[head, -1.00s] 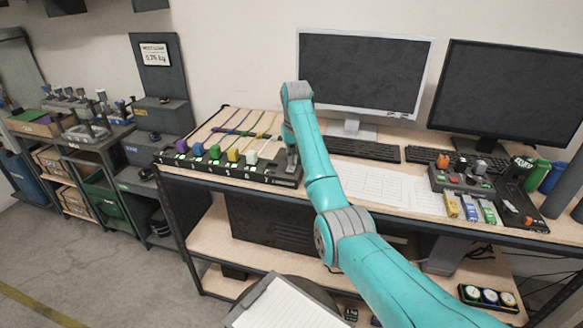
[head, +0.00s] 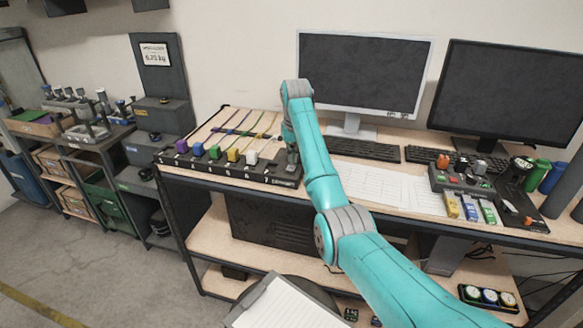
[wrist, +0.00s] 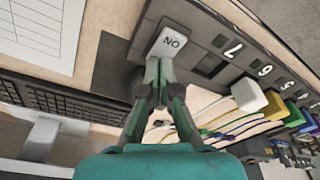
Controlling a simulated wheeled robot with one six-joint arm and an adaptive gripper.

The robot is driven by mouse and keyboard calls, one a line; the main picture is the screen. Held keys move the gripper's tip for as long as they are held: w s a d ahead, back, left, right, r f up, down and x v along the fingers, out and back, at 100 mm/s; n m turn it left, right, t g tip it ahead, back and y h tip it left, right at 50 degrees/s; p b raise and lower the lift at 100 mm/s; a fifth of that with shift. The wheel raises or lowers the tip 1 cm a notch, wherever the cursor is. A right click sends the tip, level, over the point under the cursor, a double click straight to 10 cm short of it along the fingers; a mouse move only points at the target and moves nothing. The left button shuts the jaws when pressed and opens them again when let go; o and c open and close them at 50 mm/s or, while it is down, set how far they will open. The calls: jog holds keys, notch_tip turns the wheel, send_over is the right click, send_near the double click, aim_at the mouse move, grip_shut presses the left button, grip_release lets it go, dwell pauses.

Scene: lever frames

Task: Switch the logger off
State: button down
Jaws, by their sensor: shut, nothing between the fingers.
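The logger is a long black box (head: 225,168) along the left front of the bench, with coloured plugs and cables. In the wrist view its dark top (wrist: 215,38) shows numbers beside the plugs. A pale switch key (wrist: 170,42) marked ON, upside down in this view, sits near its end. My gripper (wrist: 160,66) is shut and empty, its fingertips at the key's lower edge; I cannot tell whether they touch it. In the head view my gripper (head: 291,160) points down over the right end of the logger, and the key is hidden there.
The white plug (wrist: 248,95) is the plug closest to my gripper. Keyboards (head: 365,149), paper sheets (head: 375,186) and a monitor (head: 365,75) lie to the right and behind. A control box (head: 462,180) stands farther right.

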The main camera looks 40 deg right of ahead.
aim_at(293, 165)
jog(key=shift+r, duration=2.9)
